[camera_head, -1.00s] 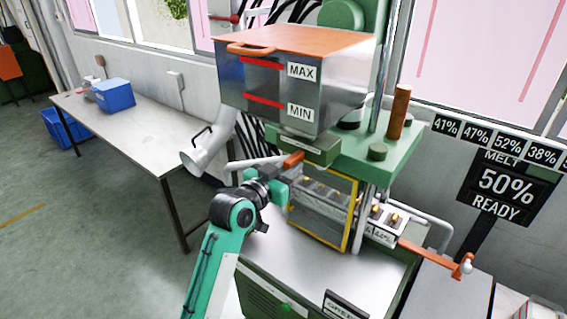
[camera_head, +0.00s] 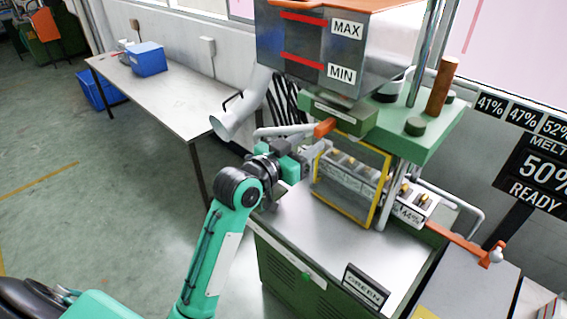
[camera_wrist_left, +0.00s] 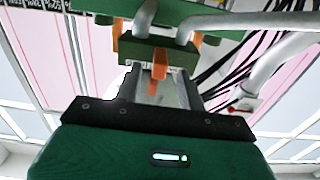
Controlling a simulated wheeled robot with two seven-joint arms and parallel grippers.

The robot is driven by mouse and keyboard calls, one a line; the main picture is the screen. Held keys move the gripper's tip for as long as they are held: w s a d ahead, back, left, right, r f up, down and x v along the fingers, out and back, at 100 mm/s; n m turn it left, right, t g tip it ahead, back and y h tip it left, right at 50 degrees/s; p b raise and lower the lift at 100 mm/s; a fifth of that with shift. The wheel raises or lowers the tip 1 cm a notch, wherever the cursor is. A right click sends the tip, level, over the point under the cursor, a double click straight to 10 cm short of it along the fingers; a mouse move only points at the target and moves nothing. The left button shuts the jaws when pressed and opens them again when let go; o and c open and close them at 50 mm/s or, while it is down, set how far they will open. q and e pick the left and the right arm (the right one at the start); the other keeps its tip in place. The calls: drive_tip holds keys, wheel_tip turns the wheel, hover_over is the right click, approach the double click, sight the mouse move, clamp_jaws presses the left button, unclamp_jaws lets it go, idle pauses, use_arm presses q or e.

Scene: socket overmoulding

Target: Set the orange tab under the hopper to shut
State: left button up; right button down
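The orange tab (camera_head: 325,127) sticks out at the left end of the green block (camera_head: 345,116) under the grey hopper (camera_head: 312,42). My left gripper (camera_head: 318,149) is just below and left of the tab in the head view, with a small gap seeming to lie between them. In the left wrist view an orange piece (camera_wrist_left: 159,68), seemingly the tab, hangs from a green block ahead of the dark gripper body. Whether the fingers are apart or together does not show clearly. My right gripper is not in view.
A yellow-framed guard (camera_head: 384,190) stands close right of my left gripper, above the metal bench top (camera_head: 330,243). An orange lever (camera_head: 460,240) is at the right. A table (camera_head: 180,98) with a blue box (camera_head: 149,58) stands further left.

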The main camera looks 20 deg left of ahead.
use_arm(q)
drive_tip(key=b+v, duration=0.2)
drive_tip(key=v, duration=0.6)
drive_tip(key=shift+s, duration=0.2)
